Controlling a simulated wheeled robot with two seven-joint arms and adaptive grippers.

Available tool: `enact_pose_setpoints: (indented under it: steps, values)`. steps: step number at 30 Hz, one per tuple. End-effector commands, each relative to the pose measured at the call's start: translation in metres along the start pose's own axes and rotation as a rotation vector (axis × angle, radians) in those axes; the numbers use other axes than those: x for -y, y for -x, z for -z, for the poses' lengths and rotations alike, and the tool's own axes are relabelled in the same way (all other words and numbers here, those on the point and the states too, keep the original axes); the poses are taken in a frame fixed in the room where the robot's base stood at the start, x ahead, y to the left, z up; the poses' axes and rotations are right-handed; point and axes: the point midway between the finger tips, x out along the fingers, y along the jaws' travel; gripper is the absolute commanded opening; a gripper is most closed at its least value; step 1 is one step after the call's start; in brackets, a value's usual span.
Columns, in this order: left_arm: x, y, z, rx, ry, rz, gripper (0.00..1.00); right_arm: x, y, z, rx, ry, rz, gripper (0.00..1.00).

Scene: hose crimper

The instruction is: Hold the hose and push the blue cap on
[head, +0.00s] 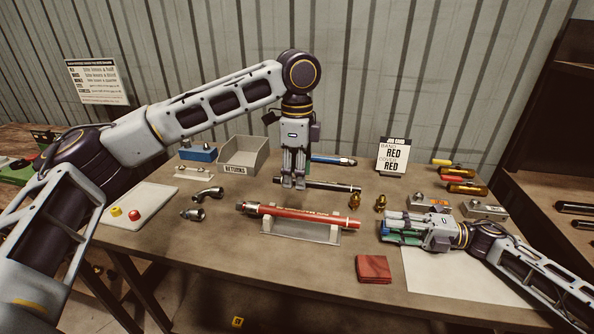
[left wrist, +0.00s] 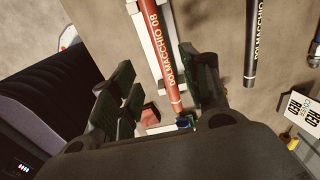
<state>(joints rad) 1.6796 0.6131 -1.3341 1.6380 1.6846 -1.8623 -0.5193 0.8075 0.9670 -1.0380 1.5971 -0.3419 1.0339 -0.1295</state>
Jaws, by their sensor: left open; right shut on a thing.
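The red hose (head: 305,214) lies across a pale cradle (head: 300,231) on the table. It also shows in the left wrist view (left wrist: 160,50), running between the open fingers of my left gripper (left wrist: 158,100). In the head view my left gripper (head: 292,184) points down above and behind the hose, apart from it. My right gripper (head: 384,232) is low at the hose's right end, shut on a small blue thing, likely the blue cap (left wrist: 184,122). The fingers largely hide it, and I cannot tell whether it touches the hose.
A black hose (head: 330,186) and a blue hose (head: 333,161) lie behind. A grey returns bin (head: 242,155), metal elbows (head: 207,194), a white board (head: 140,205) with red and yellow caps, brass fittings (head: 381,202), a sign (head: 393,156) and a red cloth (head: 373,269) stand around.

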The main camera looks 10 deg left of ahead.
Motion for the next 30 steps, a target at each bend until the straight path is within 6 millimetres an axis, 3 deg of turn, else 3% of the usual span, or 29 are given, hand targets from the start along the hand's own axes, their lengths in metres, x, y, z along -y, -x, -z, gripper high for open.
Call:
enact_pose_setpoints:
  steps: [8,30]
  values:
    - [0.0,-0.018,-0.001,0.001,0.001,0.0,0.46,0.0,0.0,0.0,0.0,0.0,0.0,0.08]
    - [0.0,-0.103,-0.001,0.001,0.002,0.0,0.46,0.0,0.0,0.0,0.0,0.0,0.0,0.08]
